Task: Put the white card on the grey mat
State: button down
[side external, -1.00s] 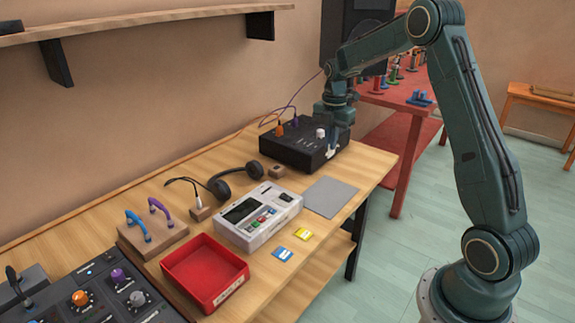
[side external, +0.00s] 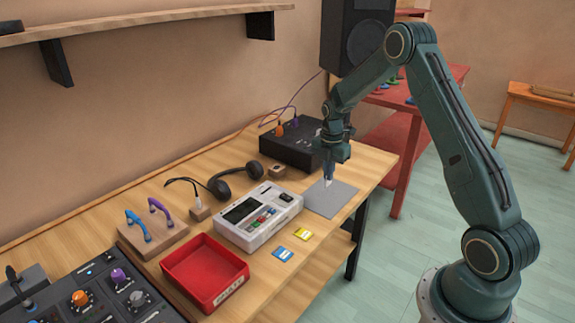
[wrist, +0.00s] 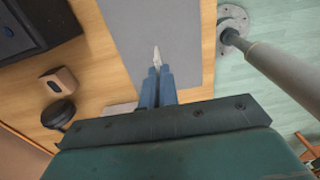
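My gripper (side external: 328,176) points down over the grey mat (side external: 345,202), which lies flat near the table's right end. Its fingers (wrist: 154,80) are together on a small, pale piece, the white card (wrist: 156,57), seen nearly edge-on and jutting past the fingertips. The card shows as a small white patch (side external: 328,182) at the fingertips in the side view. It is above the mat's left part in that view; I cannot tell whether it touches. The mat also fills the upper middle of the wrist view (wrist: 185,35).
A black box (side external: 290,148) and small wooden block (side external: 277,172) stand behind the mat. Headphones (side external: 219,188) and a white recorder (side external: 258,217) are to its left. Yellow (side external: 302,234) and blue (side external: 283,253) cards lie in front, near a red tray (side external: 205,272).

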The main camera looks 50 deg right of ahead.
jog(key=shift+f, duration=1.65)
jog(key=shift+f, duration=0.15)
jog(key=c, duration=1.7)
grip_release()
notch_tip(320, 180, up, 12)
jog(key=shift+r, duration=0.15)
